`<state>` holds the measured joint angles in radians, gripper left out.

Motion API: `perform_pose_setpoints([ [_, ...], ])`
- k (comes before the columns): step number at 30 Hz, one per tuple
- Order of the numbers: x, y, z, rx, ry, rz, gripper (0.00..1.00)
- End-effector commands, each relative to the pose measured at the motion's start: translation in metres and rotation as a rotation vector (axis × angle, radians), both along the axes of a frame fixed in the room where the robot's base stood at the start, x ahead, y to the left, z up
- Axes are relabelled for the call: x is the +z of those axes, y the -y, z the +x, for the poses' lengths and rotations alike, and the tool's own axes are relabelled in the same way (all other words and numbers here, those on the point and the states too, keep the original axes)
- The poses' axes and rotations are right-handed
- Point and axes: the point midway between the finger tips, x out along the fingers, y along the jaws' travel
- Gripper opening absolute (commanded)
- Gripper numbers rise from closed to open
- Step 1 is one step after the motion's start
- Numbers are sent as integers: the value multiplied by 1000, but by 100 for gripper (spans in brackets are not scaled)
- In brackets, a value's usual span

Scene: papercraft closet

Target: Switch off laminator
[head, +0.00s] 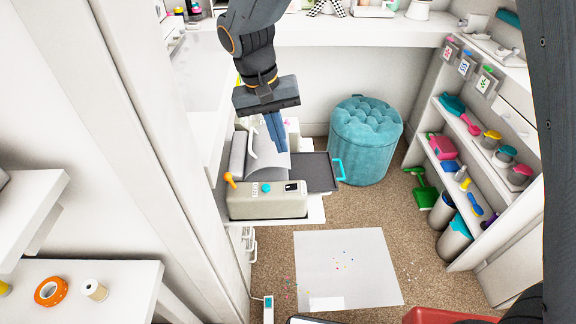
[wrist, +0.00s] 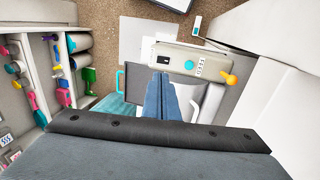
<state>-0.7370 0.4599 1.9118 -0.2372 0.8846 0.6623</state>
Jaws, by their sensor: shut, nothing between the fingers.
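The laminator (head: 268,206) is a beige box on a white ledge at the left centre, below my gripper in the head view. Its top has a teal round button (head: 266,188), a small black switch panel (head: 292,187) and a label. An orange knob (head: 230,180) sticks out at its left end. The laminator also shows in the wrist view (wrist: 205,56), just past my fingertips. My gripper (head: 279,150) points down with its blue fingers shut and empty. The fingertips appear above and behind the laminator. I cannot tell whether the switch is on.
A dark grey tray (head: 312,172) with a teal handle lies behind the laminator. A teal tufted ottoman (head: 366,140) stands right of it. Shelves with tools and bins (head: 455,165) line the right wall. A white sheet (head: 350,265) lies on the carpet.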

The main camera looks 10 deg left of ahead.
Motion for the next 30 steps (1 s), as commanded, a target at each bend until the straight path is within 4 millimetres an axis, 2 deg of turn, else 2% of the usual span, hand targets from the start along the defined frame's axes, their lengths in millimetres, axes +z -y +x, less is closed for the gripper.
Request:
perform_pose_setpoints([
  [5, -22, 6, 0, 0, -4, -3, 0],
  [18, -103, 23, 4, -1, -3, -3, 0],
  [24, -124, 27, 5, 1, -2, -1, 0],
  [30, -133, 28, 6, 0, -1, 0, 0],
])
